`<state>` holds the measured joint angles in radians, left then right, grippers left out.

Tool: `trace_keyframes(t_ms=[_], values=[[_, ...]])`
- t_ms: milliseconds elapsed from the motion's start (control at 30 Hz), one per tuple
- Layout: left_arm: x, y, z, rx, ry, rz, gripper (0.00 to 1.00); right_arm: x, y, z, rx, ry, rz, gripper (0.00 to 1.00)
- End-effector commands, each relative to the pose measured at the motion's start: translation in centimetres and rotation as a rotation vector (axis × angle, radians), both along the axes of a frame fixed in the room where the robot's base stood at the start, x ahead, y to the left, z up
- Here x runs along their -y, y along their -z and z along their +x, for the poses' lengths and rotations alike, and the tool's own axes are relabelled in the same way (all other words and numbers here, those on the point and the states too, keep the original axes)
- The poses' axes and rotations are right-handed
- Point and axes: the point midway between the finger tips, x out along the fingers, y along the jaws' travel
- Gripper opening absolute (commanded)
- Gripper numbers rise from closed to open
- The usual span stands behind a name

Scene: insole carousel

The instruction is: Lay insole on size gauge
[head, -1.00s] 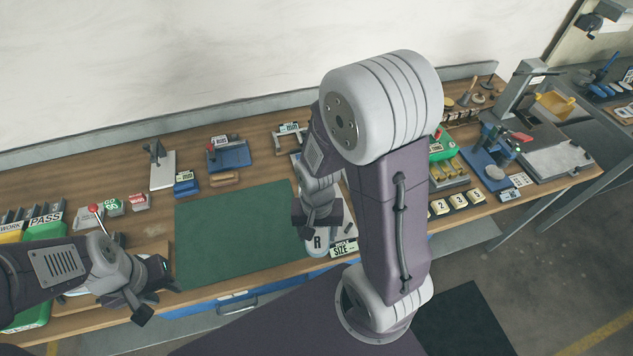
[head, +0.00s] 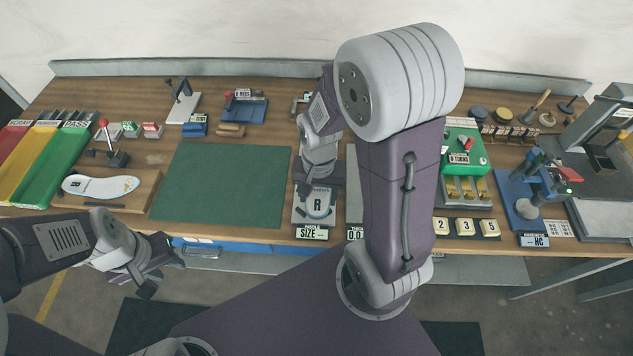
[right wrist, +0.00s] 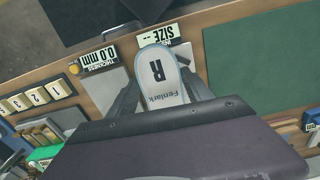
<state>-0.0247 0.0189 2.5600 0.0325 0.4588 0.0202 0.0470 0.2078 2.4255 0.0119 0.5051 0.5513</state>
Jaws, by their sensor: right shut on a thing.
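A white insole (head: 317,205) marked R, with a grey heel, is in my right gripper (head: 317,183). In the right wrist view the insole (right wrist: 158,72) points away from the jaws, and the two fingers (right wrist: 160,98) close on its sides. The insole is over the grey plate of the size gauge (head: 300,213), behind its sign reading "SIZE --" (head: 312,233). I cannot tell whether it touches the plate. My wrist hides the insole's far part and the gauge's back. My left gripper (head: 160,268) is open and empty in front of the bench.
Another insole (head: 100,186) lies on a wooden board at left, beside coloured trays (head: 50,165). A green mat (head: 220,185) lies bare left of the gauge. The thickness gauge sign (head: 355,233) reads 0.0 mm, close on the right. My right arm hides part of the bench.

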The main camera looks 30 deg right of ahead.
Motion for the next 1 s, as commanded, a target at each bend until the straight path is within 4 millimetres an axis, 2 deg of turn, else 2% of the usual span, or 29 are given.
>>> trace_keyframes(t_ms=[133, 300, 467, 700, 1000], values=[[0.0, -0.2, 0.0, 0.000, 0.000, 0.000, 0.36, 1.7, 2.5, 3.7, -0.004, 0.003, 0.000, 0.13], [0.0, -0.4, 0.0, 0.000, 0.000, 0.000, 0.36, 2.8, 4.1, 6.3, -0.001, 0.001, 0.000, 0.13], [0.0, -0.4, 0.0, 0.000, 0.000, 0.000, 0.36, 3.0, 4.5, 6.7, 0.000, -0.001, 0.000, 0.13], [0.0, -0.5, 0.0, 0.000, 0.000, 0.000, 0.36, 3.0, 8.1, 6.6, -0.003, -0.001, 0.001, 0.13], [0.0, -0.4, 0.0, 0.000, 0.000, 0.000, 0.36, 3.0, 8.5, 6.7, 0.001, 0.000, -0.001, 0.13]])
